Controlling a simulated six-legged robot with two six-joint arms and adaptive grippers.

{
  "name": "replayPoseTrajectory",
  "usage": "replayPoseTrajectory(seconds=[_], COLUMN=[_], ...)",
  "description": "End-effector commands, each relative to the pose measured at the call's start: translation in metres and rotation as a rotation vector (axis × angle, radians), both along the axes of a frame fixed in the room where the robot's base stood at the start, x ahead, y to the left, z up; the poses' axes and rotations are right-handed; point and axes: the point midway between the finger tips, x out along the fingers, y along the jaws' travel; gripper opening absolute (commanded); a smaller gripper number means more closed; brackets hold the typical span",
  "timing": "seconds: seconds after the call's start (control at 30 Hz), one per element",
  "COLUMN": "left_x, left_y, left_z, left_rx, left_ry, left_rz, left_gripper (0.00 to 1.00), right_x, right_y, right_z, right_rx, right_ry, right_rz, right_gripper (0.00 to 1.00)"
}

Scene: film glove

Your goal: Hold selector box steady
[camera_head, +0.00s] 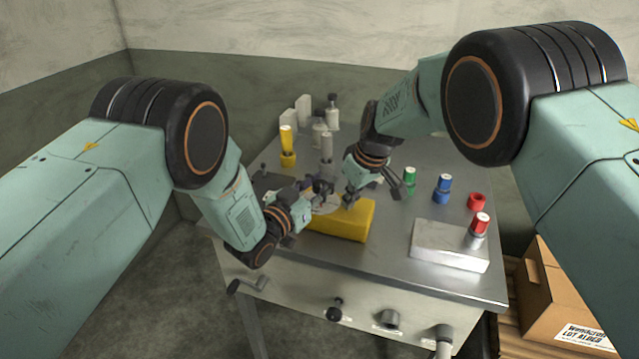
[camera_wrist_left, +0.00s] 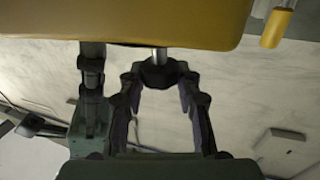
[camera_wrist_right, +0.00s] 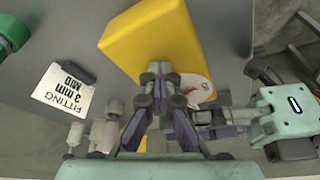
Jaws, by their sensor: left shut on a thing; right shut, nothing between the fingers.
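The yellow selector box (camera_head: 345,224) sits on the grey bench top, and a white round dial (camera_wrist_right: 200,90) shows at its side. It fills the top of the left wrist view (camera_wrist_left: 125,20). My left gripper (camera_head: 322,188) reaches in from the left beside the box. Its fingers are shut on a dark knob (camera_wrist_left: 157,73) on a short metal shaft by the box. My right gripper (camera_head: 348,201) is shut and empty, with its tips at the yellow box; I cannot tell if they touch. The fingers partly hide the dial.
The metal bench (camera_head: 395,255) holds a light block with a red knob (camera_head: 478,224), plus green (camera_head: 409,180), blue (camera_head: 442,188) and red (camera_head: 478,201) fittings. A yellow cylinder (camera_head: 287,145) stands behind. A cardboard box (camera_head: 565,300) is at right.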

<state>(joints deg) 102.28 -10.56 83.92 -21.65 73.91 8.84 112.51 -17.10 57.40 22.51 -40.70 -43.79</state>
Motion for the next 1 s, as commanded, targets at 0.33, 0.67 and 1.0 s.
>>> replayPoseTrajectory(seconds=[0.33,0.67,1.0], left_x=[-0.0012,-0.0012,-0.0012], left_y=[-0.0047,-0.0030,-0.0024], left_z=[0.0001,-0.0001,-0.0003], left_rx=[0.005,0.005,0.004], left_ry=[-0.002,-0.002,-0.001], left_rz=[0.182,0.284,0.286], left_gripper=[0.02,0.02,0.36], right_x=[-0.0061,-0.0061,-0.0060], right_y=[0.0008,0.0009,0.0009], right_z=[-0.0085,-0.0085,-0.0085], right_rx=[-0.002,-0.002,-0.002], right_ry=[0.019,0.019,0.019], right_rz=[0.002,0.002,0.002], right_gripper=[0.00,0.00,0.00])
